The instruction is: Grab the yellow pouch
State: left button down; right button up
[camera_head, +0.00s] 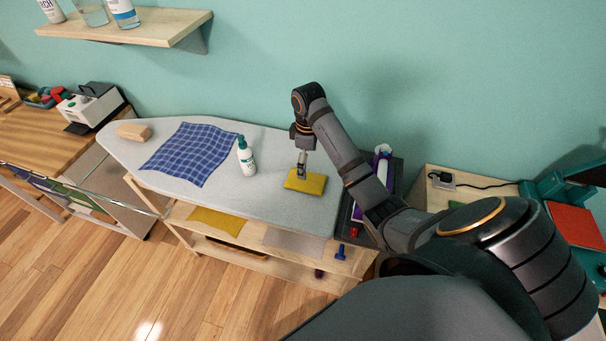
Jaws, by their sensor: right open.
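A yellow pouch (306,182) lies flat on the right part of the grey ironing board (262,194). My right gripper (302,173) points down directly at the pouch, with its fingertips at or just above the pouch's upper side. The gripper is open; whether its fingertips touch the pouch is too small to tell. My right arm comes in from the lower right. My left gripper does not show.
A white and green bottle (246,157), a blue checked cloth (192,153) and a tan block (134,132) lie or stand on the board. A yellow cloth (216,221) lies on the shelf below. A purple and white container (382,160) stands right of the board.

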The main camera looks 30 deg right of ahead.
aim_at(307, 181)
jog(key=f+b, duration=0.1)
jog(key=f, duration=0.1)
jog(key=f+b, duration=0.1)
jog(key=f, duration=0.1)
jog(key=shift+d+b, duration=0.2)
jog(key=shift+b, duration=0.1)
jog(key=shift+f, duration=0.15)
jog(key=f+b, duration=0.2)
jog(key=w+f+b, duration=0.1)
jog(key=f+b, duration=0.1)
jog(key=shift+a+f, duration=0.1)
jog(key=shift+f, duration=0.35)
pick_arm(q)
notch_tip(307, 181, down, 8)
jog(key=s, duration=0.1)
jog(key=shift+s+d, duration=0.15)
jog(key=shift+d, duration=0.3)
pick_arm(e)
jog(key=shift+s, duration=0.1)
jog(key=shift+c, duration=0.3)
